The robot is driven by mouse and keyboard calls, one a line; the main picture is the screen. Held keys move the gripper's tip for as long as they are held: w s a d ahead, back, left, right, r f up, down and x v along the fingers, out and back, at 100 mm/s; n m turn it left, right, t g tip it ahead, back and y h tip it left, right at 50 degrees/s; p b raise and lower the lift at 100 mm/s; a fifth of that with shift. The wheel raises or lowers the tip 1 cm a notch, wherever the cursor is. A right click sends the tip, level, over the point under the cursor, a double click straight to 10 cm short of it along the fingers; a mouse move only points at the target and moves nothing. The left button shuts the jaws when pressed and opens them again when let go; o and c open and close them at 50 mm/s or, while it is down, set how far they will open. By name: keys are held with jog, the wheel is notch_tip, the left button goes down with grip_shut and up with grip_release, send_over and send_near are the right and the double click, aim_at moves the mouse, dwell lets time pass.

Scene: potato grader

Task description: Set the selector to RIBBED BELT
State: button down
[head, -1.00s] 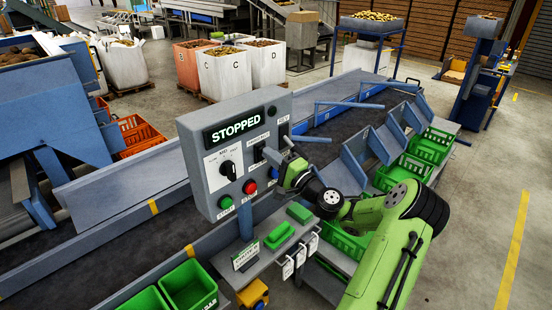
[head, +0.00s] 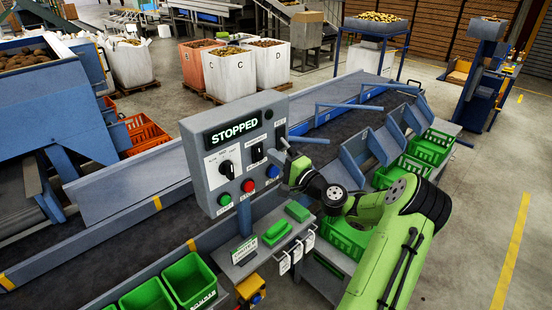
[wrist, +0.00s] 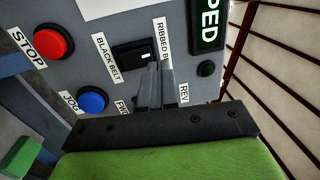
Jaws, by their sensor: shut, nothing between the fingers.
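In the head view the selector (head: 257,153) is on the panel's right half. My gripper (wrist: 154,72) is shut and empty. Its fingertips are at the selector's RIBBED-side edge and hide part of it; whether they touch it I cannot tell. In the head view my gripper (head: 276,154) is close to the panel.
The red STOP button (wrist: 54,42) and blue JOG button (wrist: 93,101) are near my fingers. A small dark button (wrist: 206,69) is by REV. The STOPPED display (head: 233,132) tops the panel. A speed knob (head: 227,170) is left of the selector. Green crates (head: 190,280) stand below.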

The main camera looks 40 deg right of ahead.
jog(key=s+r+b, duration=0.2)
jog(key=s, duration=0.7)
jog(key=shift+s+d, duration=0.15)
jog(key=shift+s, duration=0.2)
jog(key=shift+r, duration=0.1)
